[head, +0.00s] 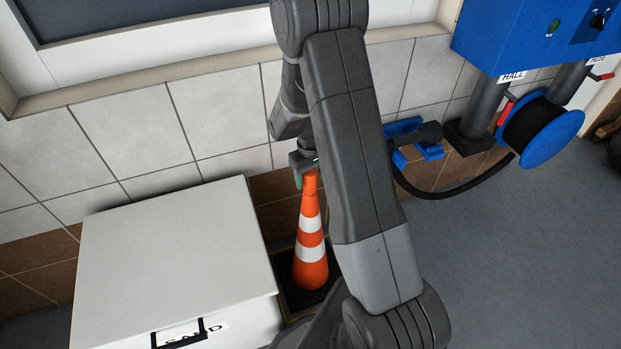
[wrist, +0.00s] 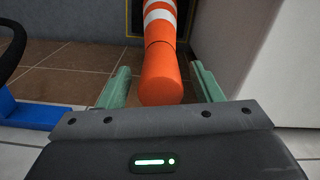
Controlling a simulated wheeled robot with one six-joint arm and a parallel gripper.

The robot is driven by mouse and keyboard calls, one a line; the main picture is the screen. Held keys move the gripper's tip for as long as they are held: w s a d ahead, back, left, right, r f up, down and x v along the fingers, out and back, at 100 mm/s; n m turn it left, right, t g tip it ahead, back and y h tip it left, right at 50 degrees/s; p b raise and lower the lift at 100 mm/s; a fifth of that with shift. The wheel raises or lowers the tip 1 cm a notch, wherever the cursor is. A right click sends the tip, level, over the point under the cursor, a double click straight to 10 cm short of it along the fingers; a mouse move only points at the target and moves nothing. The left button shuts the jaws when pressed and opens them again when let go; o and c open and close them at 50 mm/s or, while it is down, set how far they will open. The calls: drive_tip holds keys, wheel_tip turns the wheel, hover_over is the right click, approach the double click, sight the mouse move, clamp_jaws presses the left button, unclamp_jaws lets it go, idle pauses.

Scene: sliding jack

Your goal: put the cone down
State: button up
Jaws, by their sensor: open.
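An orange cone with white bands (head: 311,238) stands upright on the floor between the white cabinet and my arm in the head view. Its black base is partly hidden by my arm. My gripper (head: 305,172) is at the cone's top, partly hidden behind my arm. In the wrist view the cone's tip (wrist: 162,80) lies between the two green fingers of my gripper (wrist: 160,88). The fingers are open, with a gap visible on each side of the tip.
A white cabinet (head: 172,250) stands left of the cone. At the right are a blue machine (head: 530,35), a blue hose reel (head: 555,132) and a black hose (head: 450,192). The tiled wall (head: 130,135) is close behind. Grey floor (head: 520,260) is clear at the right.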

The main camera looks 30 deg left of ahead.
wheel_tip(320, 180, up, 11)
drive_tip(key=shift+f+p, duration=0.1)
drive_tip(key=shift+p, duration=0.2)
drive_tip(key=shift+c, duration=0.5)
